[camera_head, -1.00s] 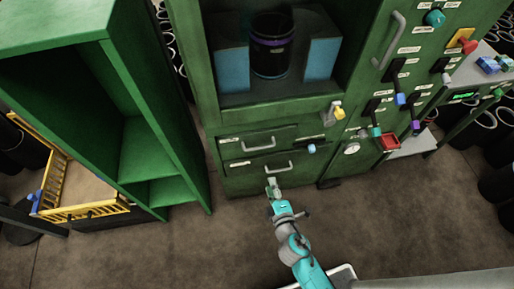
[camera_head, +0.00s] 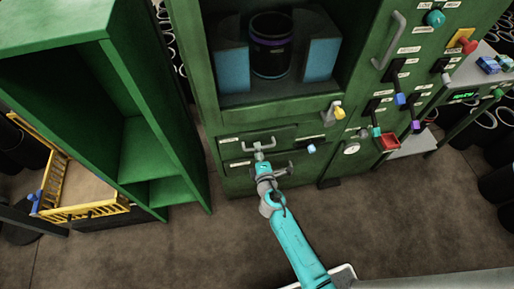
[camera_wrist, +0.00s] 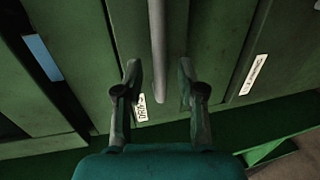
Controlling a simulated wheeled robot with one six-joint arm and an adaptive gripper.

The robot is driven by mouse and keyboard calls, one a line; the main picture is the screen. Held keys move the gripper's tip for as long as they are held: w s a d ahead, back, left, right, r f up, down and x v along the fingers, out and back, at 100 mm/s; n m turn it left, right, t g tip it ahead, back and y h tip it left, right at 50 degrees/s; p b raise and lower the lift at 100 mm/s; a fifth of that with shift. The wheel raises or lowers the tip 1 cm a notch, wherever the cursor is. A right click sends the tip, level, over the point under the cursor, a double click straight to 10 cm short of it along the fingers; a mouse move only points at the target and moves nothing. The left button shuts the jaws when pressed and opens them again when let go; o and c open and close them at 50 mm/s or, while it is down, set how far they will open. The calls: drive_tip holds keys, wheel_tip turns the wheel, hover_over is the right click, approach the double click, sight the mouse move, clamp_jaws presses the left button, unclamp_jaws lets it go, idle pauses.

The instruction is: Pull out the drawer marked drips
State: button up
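Two green drawers sit one above the other under the niche in the cabinet. The upper drawer (camera_head: 284,134) has a grey bar handle (camera_head: 268,146). The same handle (camera_wrist: 157,45) shows in the wrist view, beside a short white label (camera_wrist: 141,108) that seems to read "drips". The lower drawer (camera_head: 236,182) has its own handle, partly hidden by my arm, and a longer label (camera_wrist: 254,74). Both drawers look closed. My gripper (camera_head: 258,149) is at the upper handle. In the wrist view its fingers (camera_wrist: 158,80) are open, one on each side of the bar, with gaps visible.
An open green shelf (camera_head: 150,150) stands to the left. The floor in front is clear.

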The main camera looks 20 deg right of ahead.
drive_tip(key=shift+x, duration=1.1)
clamp_jaws()
